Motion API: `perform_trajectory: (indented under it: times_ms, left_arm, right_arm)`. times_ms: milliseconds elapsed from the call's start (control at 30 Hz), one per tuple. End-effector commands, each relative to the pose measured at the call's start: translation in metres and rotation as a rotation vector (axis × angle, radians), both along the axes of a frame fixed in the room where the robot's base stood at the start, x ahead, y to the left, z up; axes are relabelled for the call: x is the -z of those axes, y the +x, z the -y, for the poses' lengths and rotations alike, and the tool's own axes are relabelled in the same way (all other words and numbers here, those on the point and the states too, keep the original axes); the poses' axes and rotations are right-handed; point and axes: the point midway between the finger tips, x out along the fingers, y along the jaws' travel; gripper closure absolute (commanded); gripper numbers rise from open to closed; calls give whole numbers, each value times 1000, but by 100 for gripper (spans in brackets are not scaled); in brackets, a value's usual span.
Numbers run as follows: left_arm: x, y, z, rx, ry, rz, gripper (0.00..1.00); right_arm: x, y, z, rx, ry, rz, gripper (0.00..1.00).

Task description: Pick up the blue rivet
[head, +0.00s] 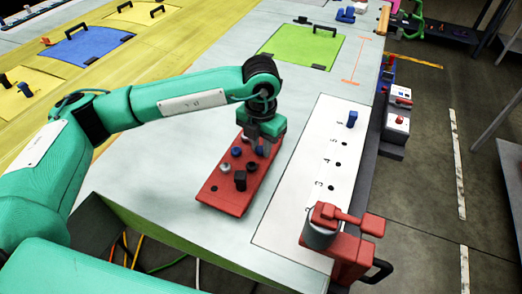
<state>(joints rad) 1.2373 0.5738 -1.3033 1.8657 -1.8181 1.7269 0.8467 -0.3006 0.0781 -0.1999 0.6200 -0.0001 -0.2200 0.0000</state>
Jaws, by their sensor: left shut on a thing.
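My left gripper (262,150) points down over the back right part of a red tray (214,195). It is shut on a small blue rivet (259,152), mostly hidden between the fingers. I cannot tell whether this rivet is clear of the tray. Another blue rivet (352,119) stands upright in the far hole of the white numbered strip (310,190). My right gripper is out of view.
A red clamp-like tool (345,240) stands at the near end of the strip. A green panel (300,45) and a blue panel (85,47) lie farther back. Red and white devices (398,120) sit along the right edge. The grey surface left of the tray is clear.

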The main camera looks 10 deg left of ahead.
Motion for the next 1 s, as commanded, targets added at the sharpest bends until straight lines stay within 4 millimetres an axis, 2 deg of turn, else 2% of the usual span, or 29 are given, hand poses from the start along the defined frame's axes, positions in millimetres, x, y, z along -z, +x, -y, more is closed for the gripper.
perform_trajectory:
  times_ms: [333,533,667,1000]
  left_arm:
    - [-4,0,0,0,0,1,98]
    - [-24,0,0,1,-1,3,98]
    - [-54,1,1,2,-3,6,98]
    - [-154,0,1,1,-2,5,98]
  right_arm:
    - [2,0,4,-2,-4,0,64]
    - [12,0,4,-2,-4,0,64]
    - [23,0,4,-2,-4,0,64]
    - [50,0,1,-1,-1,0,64]
